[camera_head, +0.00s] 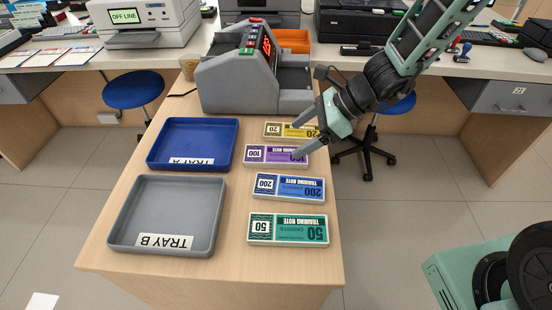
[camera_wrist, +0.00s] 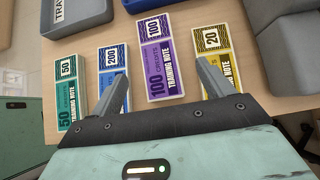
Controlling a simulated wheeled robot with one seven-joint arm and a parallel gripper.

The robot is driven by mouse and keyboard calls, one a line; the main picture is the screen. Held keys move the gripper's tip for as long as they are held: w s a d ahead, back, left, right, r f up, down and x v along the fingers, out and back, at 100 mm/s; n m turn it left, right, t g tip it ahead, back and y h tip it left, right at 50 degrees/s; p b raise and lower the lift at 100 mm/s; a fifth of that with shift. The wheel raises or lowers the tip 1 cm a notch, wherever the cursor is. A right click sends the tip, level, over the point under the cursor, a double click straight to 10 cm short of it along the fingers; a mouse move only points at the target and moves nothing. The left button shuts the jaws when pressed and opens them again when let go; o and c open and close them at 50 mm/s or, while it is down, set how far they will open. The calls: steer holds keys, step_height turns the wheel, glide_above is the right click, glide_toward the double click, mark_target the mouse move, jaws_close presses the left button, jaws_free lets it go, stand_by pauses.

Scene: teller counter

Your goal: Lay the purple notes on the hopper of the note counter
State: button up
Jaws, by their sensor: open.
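The purple notes (camera_head: 270,154), a bundle marked 100, lie flat on the wooden counter between the yellow 20 notes and the blue 200 notes. In the wrist view the purple notes (camera_wrist: 159,58) lie ahead of my gripper (camera_wrist: 163,82), between the lines of its two spread fingers. My gripper (camera_head: 300,140) is open and empty, above the right end of the purple and yellow bundles in the head view. The grey note counter (camera_head: 225,82) stands behind the bundles, with a red lit display. Its hopper is hard to make out from here.
Yellow notes (camera_head: 283,130), blue notes (camera_head: 289,187) and green notes (camera_head: 288,228) lie in a column with the purple ones. Blue tray A (camera_head: 233,133) and grey tray B (camera_head: 125,212) are at the left, both empty. An orange bin (camera_head: 294,40) stands behind the note counter.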

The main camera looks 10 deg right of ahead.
mark_target(276, 154)
steer(key=x, duration=0.3)
steer(key=b+x, duration=0.1)
steer(key=x, duration=0.3)
steer(key=shift+s+f, duration=0.15)
steer(key=shift+s, duration=0.05)
steer(key=shift+c, duration=0.3)
steer(key=c, duration=1.1)
